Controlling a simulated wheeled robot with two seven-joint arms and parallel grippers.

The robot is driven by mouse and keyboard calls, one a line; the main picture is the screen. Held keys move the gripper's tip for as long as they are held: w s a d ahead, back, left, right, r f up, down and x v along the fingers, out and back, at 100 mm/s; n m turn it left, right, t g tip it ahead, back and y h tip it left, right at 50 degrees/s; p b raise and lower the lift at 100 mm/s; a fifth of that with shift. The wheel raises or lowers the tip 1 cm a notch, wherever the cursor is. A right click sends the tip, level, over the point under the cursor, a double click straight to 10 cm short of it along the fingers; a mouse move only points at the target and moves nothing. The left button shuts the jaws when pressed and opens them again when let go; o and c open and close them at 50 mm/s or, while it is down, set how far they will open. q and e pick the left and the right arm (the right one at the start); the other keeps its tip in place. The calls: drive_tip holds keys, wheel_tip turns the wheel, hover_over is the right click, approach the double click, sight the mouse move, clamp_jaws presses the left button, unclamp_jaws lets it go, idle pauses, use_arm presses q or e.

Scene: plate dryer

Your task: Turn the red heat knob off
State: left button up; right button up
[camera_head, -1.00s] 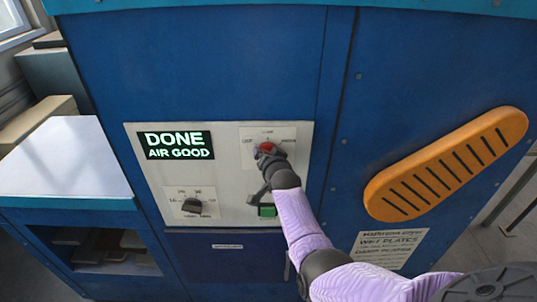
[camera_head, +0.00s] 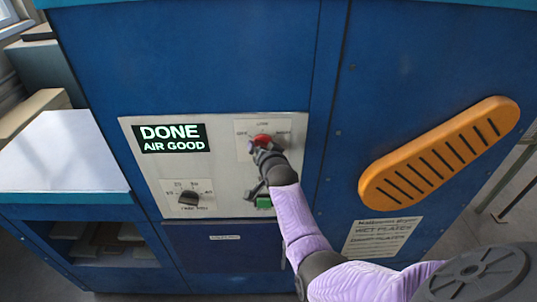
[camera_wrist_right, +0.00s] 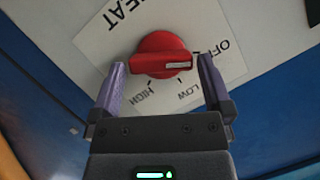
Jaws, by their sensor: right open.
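The red heat knob (camera_head: 262,139) sits on a white label plate at the upper right of the control panel. In the right wrist view the knob (camera_wrist_right: 160,54) has a raised bar with a white mark. The mark points right, between the OFF and LOW labels, and I cannot tell exactly where it stops. My right gripper (camera_wrist_right: 163,80) is open, with one finger on either side of the knob's near part. I see no clear contact. In the head view my right gripper (camera_head: 263,155) is just below the knob. My left gripper is not in view.
The grey panel (camera_head: 230,192) also has a black dial (camera_head: 188,198), a green button (camera_head: 264,203) partly behind my arm, and a display (camera_head: 171,139) reading DONE, AIR GOOD. A white-topped counter (camera_head: 65,155) stands left.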

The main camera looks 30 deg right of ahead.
drive_tip(key=p+v, duration=0.1)
drive_tip(key=v, duration=0.7)
drive_tip(key=shift+s, duration=0.1)
drive_tip(key=s+a+f+n+g+y+b, duration=0.1)
drive_tip(key=s+a+f+n+b, duration=0.3)
drive_tip(key=f, duration=0.8)
drive_tip(key=s+a+f+g+y+b, duration=0.1)
drive_tip(key=a+f+g+y+b, duration=0.1)
drive_tip(key=f+b, duration=0.8)
drive_tip(key=s+a+f+n+g+b, duration=0.15)
drive_tip(key=s+f, duration=0.25)
drive_tip(key=f, duration=0.5)
drive_tip(key=s+a+f+n+g+y+b, duration=0.1)
drive_tip(key=s+f+b, duration=0.25)
drive_tip(key=f, duration=0.45)
drive_tip(key=s+a+f+n+g+b, duration=0.2)
drive_tip(key=s+f, duration=0.3)
drive_tip(key=f, duration=0.4)
drive_tip(key=s+f+n+g+b, duration=0.2)
drive_tip(key=s+f+b, duration=0.3)
drive_tip(key=s+f, duration=0.4)
drive_tip(key=s+f+n+g+b, duration=0.2)
drive_tip(key=s+f+b, duration=0.4)
drive_tip(key=s, duration=0.9)
wheel_tip(320, 180, down, 4)
drive_tip(key=shift+a+r+g+y+b, duration=0.15)
drive_tip(key=shift+g+y+b, duration=0.15)
drive_tip(key=shift+g, duration=0.25)
drive_tip(key=shift+s+n, duration=0.1)
drive_tip(key=shift+n, duration=0.15)
